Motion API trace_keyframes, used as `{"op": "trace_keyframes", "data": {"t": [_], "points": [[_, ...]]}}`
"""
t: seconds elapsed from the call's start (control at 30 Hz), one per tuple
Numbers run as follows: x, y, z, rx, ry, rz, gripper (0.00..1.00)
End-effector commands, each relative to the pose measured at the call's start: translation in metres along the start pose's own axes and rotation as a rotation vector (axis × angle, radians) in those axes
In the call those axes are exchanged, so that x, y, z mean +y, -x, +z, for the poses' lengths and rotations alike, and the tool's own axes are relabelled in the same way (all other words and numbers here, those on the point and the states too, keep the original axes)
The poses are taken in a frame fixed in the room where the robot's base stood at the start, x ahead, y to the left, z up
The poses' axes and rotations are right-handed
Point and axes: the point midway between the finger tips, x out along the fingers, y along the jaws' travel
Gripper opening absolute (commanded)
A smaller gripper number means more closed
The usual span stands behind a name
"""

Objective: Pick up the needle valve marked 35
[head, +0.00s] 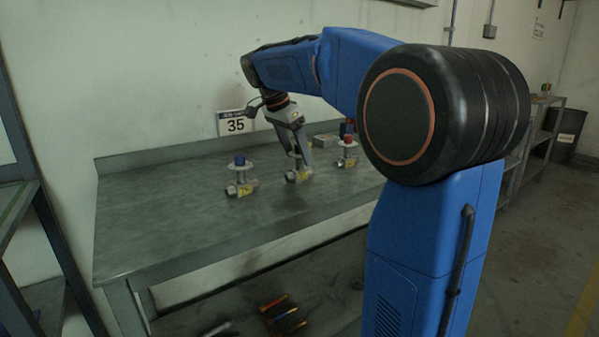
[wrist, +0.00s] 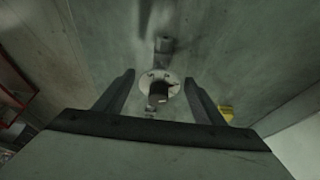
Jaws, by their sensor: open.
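Several valves stand on the grey workbench (head: 160,215). The left one (head: 240,178) has a blue top and a yellowish tag. The middle valve (head: 298,175) is partly hidden by my gripper (head: 298,155), which points down over it. Another valve with a red top (head: 348,152) stands further right. In the wrist view, my gripper (wrist: 158,82) is open, with a finger on each side of a valve with a pale round flange and dark stem (wrist: 158,90). I see no contact. I cannot read numbers on the valves.
A sign reading 35 (head: 236,123) is at the wall behind the bench. A grey block (head: 325,140) lies near the back edge. The left and front of the bench top are clear. A metal shelf (head: 25,200) stands at the left; tools lie below the bench.

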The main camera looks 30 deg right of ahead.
Motion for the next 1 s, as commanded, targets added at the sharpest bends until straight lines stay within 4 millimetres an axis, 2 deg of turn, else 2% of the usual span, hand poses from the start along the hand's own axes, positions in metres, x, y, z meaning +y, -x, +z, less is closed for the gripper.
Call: {"op": "trace_keyframes", "data": {"t": [0.1, 0.2, 0.47, 0.57, 0.7, 1.0], "points": [[0.001, -0.016, 0.000, 0.000, 0.000, 0.002, 0.63], [0.000, -0.023, 0.000, 0.000, 0.000, 0.000, 0.63], [0.000, -0.025, 0.000, 0.000, 0.000, -0.001, 0.63], [0.000, -0.025, 0.000, 0.000, 0.000, -0.001, 0.44], [0.000, -0.025, 0.000, 0.000, 0.000, -0.001, 0.12], [0.000, -0.021, -0.002, 0.001, 0.000, -0.003, 0.12]]}}
